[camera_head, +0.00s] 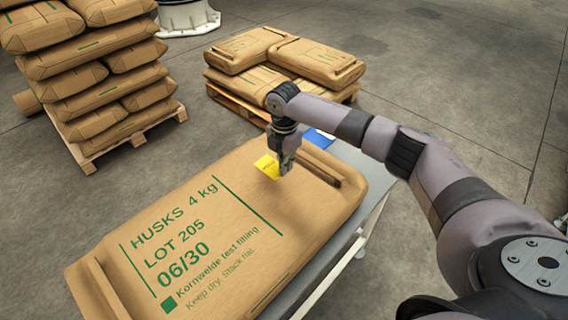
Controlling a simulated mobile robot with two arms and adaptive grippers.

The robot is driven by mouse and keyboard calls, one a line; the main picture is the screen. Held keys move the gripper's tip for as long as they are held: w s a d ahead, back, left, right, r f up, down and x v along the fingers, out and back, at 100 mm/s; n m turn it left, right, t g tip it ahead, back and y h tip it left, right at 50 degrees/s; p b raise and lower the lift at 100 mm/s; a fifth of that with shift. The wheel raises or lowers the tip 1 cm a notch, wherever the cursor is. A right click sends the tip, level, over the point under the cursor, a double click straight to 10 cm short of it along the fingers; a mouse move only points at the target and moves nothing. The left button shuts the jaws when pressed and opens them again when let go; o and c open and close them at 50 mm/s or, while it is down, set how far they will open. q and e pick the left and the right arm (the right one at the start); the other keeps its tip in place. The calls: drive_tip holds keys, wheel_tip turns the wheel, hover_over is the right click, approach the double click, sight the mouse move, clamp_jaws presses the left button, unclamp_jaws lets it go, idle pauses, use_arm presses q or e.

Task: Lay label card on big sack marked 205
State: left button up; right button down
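The big sack (225,235) is brown and lies flat on a grey table, printed in green with "HUSKS 4 kg", "LOT 205" and "06/30". A small yellow label card (266,166) shows at the far part of its top face, beyond the print. My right gripper (284,170) points down over the sack, its narrow fingers close together at the card's right edge, and looks shut on it. I cannot tell whether the card touches the sack. My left gripper is not in view.
A blue flat item (319,138) lies on the table (352,160) behind the sack, partly hidden by my arm. A tall pallet stack of sacks (95,75) stands at the left, a lower one (270,60) behind. The floor at the right is clear.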

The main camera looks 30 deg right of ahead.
sight(284, 186)
wheel_tip(284, 186, down, 3)
drive_tip(key=b, duration=0.2)
drive_tip(key=shift+f+b, duration=0.2)
drive_tip(key=shift+b, duration=0.1)
drive_tip(key=shift+f+b, duration=0.75)
drive_tip(key=shift+f, duration=0.65)
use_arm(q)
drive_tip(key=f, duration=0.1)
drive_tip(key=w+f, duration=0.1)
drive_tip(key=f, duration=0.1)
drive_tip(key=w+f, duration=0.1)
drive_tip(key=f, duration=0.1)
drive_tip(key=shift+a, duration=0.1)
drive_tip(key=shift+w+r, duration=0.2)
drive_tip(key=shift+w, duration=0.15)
use_arm(e)
drive_tip(key=shift+f, duration=0.15)
drive_tip(key=c, duration=2.3)
unclamp_jaws()
drive_tip(key=o, duration=0.6)
